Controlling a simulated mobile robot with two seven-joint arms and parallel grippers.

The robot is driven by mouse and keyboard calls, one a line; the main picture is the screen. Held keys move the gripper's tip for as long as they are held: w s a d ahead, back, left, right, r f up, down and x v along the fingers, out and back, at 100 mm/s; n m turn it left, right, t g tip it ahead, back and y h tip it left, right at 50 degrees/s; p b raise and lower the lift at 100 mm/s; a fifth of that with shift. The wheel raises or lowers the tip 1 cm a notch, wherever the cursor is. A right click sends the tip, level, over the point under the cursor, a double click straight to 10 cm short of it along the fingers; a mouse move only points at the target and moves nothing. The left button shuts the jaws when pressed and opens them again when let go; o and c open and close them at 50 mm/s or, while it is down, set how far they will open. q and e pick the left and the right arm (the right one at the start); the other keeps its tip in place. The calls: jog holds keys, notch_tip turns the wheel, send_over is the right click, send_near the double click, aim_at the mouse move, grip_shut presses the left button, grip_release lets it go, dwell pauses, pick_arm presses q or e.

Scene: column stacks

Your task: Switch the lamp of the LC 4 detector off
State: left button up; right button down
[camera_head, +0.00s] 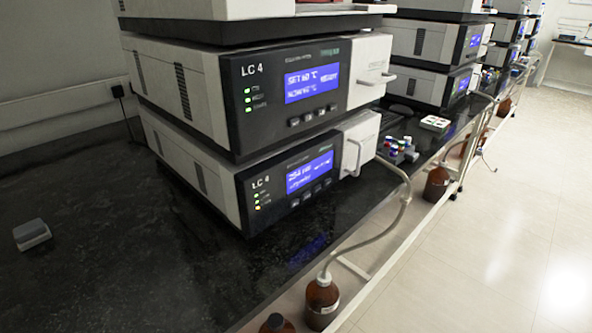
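Two stacked white modules with black front panels both carry the label LC 4. The lower LC 4 module (249,187) stands on the black bench. Its blue display (310,173) is lit with small text that seems to begin with 254, which fits a detector. A row of small buttons (312,194) lies under the display, and green lights (257,197) glow at the left of the panel. The upper LC 4 module (231,112) has a lit blue display (312,83) reading SET 40 °C and READY, with green lights too. Neither of my grippers is in view.
The black bench (110,265) is clear at left except for a small grey block (32,234). Colored-cap vials (397,150) stand right of the stack. Handles (352,157) project from the modules. Brown bottles (322,302) with tubing stand below the bench edge. The floor at right is free.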

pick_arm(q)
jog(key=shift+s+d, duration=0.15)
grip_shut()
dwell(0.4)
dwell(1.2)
